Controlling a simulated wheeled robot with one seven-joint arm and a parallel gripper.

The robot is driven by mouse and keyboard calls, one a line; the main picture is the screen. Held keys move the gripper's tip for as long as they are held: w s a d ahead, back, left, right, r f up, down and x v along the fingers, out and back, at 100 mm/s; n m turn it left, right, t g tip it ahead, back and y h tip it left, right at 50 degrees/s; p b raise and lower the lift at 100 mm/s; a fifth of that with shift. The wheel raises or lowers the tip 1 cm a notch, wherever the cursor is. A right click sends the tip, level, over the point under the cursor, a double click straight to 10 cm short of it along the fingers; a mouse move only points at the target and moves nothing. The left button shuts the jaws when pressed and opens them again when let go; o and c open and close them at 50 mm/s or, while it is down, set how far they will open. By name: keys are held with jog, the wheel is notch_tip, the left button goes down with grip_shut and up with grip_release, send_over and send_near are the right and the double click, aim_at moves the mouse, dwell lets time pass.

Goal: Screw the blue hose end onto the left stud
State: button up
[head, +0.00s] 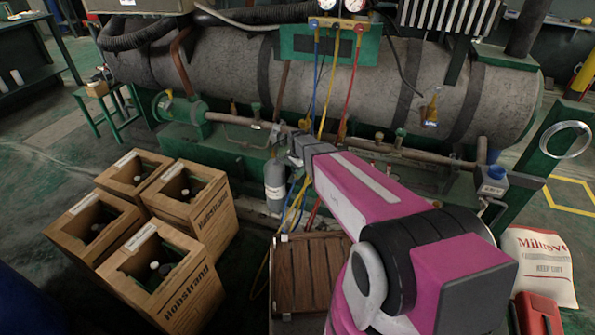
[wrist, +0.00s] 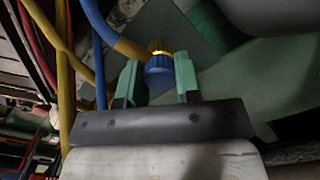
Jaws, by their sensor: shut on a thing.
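My gripper (wrist: 159,82) has its green fingers shut on the blue knurled hose end (wrist: 160,72), one finger on each side. A brass ridged part (wrist: 158,47) shows directly behind the hose end. I cannot tell whether it is the left stud, or whether any thread is engaged. The blue hose (wrist: 97,22) comes down from the top left, with a yellow-brown section (wrist: 130,48) near the hose end. In the head view my gripper (head: 297,148) is at the pipework below the grey tank, its fingertips and the hose end too small to make out.
The gauge manifold (head: 330,45) hangs above with blue, yellow and red hoses. Yellow hose (wrist: 63,70) runs close at my gripper's left. A grey bottle (head: 275,180), a wooden crate (head: 307,272) and several cardboard boxes (head: 195,222) stand below and left. Open floor lies at far left.

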jog(key=m, duration=0.3)
dwell(0.4)
jog(key=m, duration=0.2)
jog(key=shift+m, duration=0.4)
jog(key=o, duration=1)
jog(key=shift+r, duration=0.1)
